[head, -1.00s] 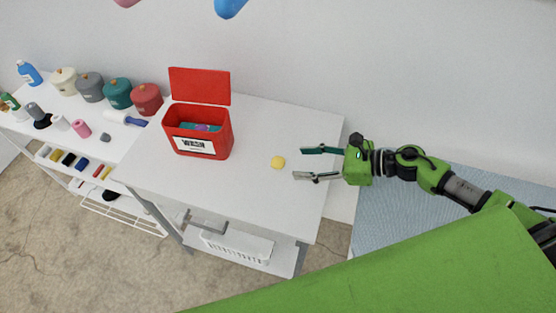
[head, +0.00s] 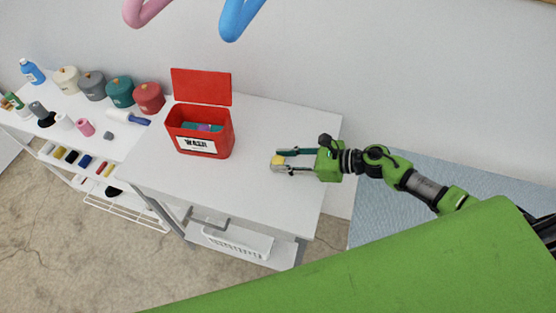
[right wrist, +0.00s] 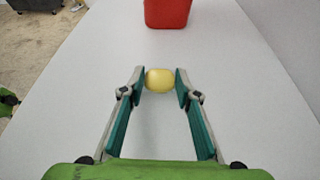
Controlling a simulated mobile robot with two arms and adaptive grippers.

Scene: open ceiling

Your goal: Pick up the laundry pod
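The yellow laundry pod (head: 278,160) is near the right part of the white table (head: 245,185). My right gripper (head: 279,161) reaches in from the right, with its fingertips on either side of the pod. In the right wrist view the pod (right wrist: 159,79) sits between the teal finger pads (right wrist: 160,82), which lean inward and appear to touch both its sides. I cannot tell whether the pod is raised off the table. My left gripper is not in view.
A red WASH box (head: 210,135) with its lid up stands left of the pod, holding coloured items. Several lidded pots (head: 119,90) and small bottles stand on the left shelf unit. A white basket (head: 236,241) sits below the table. The tabletop around the pod is clear.

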